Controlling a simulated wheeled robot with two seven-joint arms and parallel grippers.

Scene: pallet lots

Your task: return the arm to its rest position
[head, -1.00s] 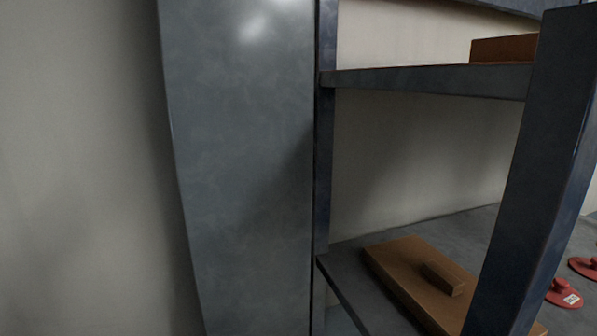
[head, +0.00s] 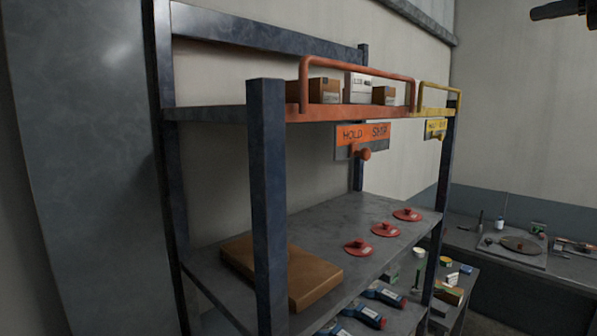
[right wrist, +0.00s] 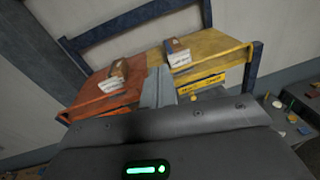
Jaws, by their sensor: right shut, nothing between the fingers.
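My right gripper (head: 538,13) shows as a dark shape at the top right corner of the head view, high above the workbench and clear of the shelf. In the right wrist view its fingers (right wrist: 158,88) are together with nothing between them. Behind them are the orange tray (right wrist: 98,98) and the yellow tray (right wrist: 212,58), each with a small box on it. My left gripper is in neither view.
A steel shelf rack (head: 268,200) fills the middle of the head view. A brown board (head: 285,275) and red knobbed discs (head: 384,229) lie on its middle shelf. An orange "HOLD" sign (head: 363,135) hangs above. A workbench (head: 470,240) stands at the right.

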